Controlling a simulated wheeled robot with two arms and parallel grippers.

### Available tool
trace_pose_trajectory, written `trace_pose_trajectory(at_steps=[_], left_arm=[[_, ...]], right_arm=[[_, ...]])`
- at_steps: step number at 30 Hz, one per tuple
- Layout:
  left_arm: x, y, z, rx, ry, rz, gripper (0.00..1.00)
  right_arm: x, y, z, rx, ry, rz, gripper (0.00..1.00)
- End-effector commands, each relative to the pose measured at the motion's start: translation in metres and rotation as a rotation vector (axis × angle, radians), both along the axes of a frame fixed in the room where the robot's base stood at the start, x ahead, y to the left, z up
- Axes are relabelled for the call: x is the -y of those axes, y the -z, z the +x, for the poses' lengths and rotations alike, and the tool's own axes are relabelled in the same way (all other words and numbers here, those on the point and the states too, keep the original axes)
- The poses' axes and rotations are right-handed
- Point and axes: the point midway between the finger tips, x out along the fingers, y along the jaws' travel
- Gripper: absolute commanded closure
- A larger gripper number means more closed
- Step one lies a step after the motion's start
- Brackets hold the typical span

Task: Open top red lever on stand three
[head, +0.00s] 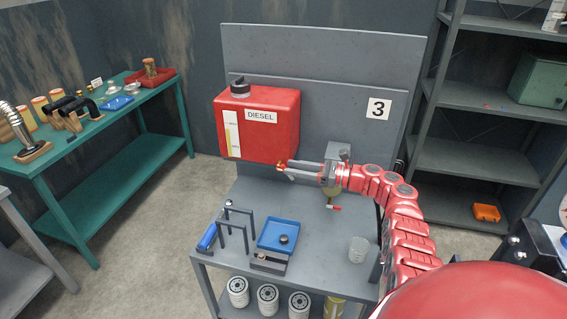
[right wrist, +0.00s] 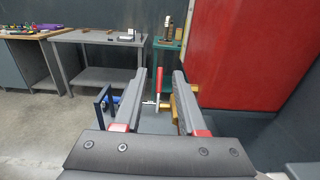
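The red diesel tank (head: 262,118) is mounted on the back panel of stand three, marked by a "3" sign (head: 378,109). My right gripper (head: 287,167) is at the tank's lower right corner, with its fingers pointing left. In the right wrist view, the top red lever (right wrist: 158,79) stands roughly upright between the two open fingers, with visible gaps on both sides. A brass valve part (right wrist: 186,106) shows beside it, partly hidden by the right finger. A lower red lever (head: 333,207) sits under the filter, below my right wrist. My left gripper is not in view.
The stand's top holds a blue tray (head: 279,235), a dark bracket frame (head: 238,222), a blue-handled tool (head: 207,237) and a clear cup (head: 358,249). White filters (head: 268,298) stand on the shelf below. A green table (head: 125,150) is at left; grey shelving (head: 470,155) is at right.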

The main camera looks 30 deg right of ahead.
Motion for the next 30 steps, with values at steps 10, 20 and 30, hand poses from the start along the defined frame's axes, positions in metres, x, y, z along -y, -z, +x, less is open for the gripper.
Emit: trace_pose_trajectory(at_steps=[10,20,30], left_arm=[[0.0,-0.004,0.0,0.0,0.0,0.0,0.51],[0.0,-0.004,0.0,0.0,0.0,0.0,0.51],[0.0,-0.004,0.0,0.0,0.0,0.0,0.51]], right_arm=[[-0.023,-0.001,0.027,0.0,0.0,-0.004,0.6],[-0.024,0.0,0.028,0.001,0.001,-0.002,0.73],[-0.024,0.0,0.028,0.0,0.0,-0.001,1.0]])
